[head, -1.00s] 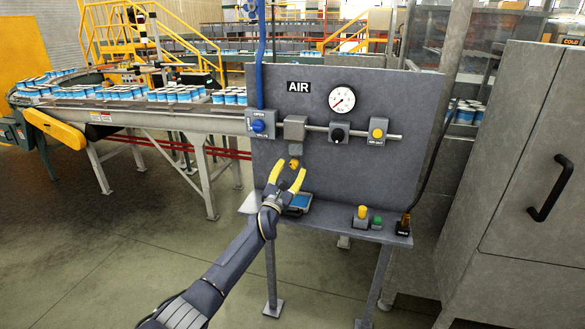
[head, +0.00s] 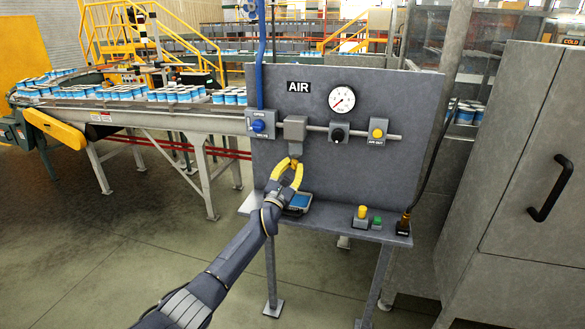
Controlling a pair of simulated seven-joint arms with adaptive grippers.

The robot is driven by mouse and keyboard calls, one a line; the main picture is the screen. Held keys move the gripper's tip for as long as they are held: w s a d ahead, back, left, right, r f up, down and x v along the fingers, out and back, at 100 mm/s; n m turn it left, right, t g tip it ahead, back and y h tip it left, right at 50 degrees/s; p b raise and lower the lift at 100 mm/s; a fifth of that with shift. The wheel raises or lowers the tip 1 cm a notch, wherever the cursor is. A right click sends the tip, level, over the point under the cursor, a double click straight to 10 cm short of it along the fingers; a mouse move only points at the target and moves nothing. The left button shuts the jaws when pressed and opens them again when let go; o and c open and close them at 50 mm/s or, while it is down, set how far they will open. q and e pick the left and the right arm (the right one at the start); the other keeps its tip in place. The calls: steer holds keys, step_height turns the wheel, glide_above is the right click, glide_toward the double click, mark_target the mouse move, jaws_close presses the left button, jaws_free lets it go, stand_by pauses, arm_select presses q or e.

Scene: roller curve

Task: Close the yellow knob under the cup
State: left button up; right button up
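The yellow knob (head: 294,163) sits under the grey cup (head: 294,149), below a grey block (head: 294,129) on the pipe of the AIR panel. My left gripper (head: 293,164) has yellow fingers and reaches up from below. Its fingertips are at the knob, one on each side, and partly hide it. The fingers bow apart lower down and come close together at the tips. They appear closed on the knob, though the contact is small in the picture. My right gripper is not in view.
The grey panel (head: 370,170) carries a blue knob (head: 258,126), a gauge (head: 341,99), a black knob (head: 338,134) and a yellow button (head: 378,133). A blue-topped device (head: 299,201) lies on the shelf behind my gripper. A yellow button post (head: 362,212) stands at right.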

arm_select(q)
jaws_close()
steer(key=shift+n, duration=0.3)
steer(key=shift+d+n+t+y, duration=0.1)
steer(key=shift+n+t+y, duration=0.15)
steer(key=shift+n+y, duration=0.8)
steer(key=shift+a+n+t+y, duration=0.1)
steer(key=shift+n+t+y, duration=0.2)
steer(key=shift+n, duration=1.3)
steer(key=shift+d+n+t+y, duration=0.15)
steer(key=shift+n+y, duration=0.6)
steer(key=shift+n, duration=0.6)
steer(key=shift+f, duration=0.1)
steer(key=o, duration=0.9)
jaws_free()
steer(key=shift+v, duration=6)
steer(key=shift+s, duration=0.1)
